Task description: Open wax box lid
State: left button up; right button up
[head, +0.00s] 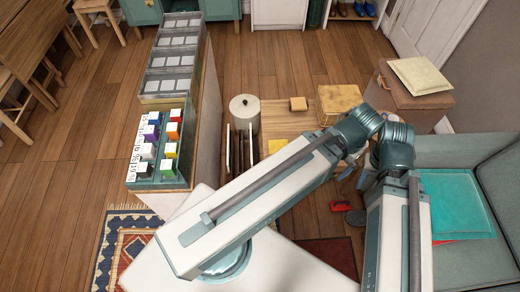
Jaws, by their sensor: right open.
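No box here is clearly marked as the wax box. A teal tray of small blocks with coloured faces (156,176) stands open on top of the bookcase at the left. A brown lidded box (404,104) stands at the right, its lid down with a cream cushion on it. A woven yellow box (340,98) is near the middle. My right gripper (347,170) shows only as a small part behind my bent right arm. It is open, apart from these boxes, and nothing shows in it. My left gripper is out of view.
Several grey compartment trays (173,61) line the bookcase top (209,106). A pale cylinder (244,109) and a small wooden block (298,104) are right of it. A green sofa (458,264) with a turquoise cushion (457,204) fills the right.

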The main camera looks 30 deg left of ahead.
aim_at(274, 145)
jog(key=u, duration=0.9)
jog(key=i+j, duration=0.1)
jog(key=i, duration=0.15)
jog(key=z, duration=0.05)
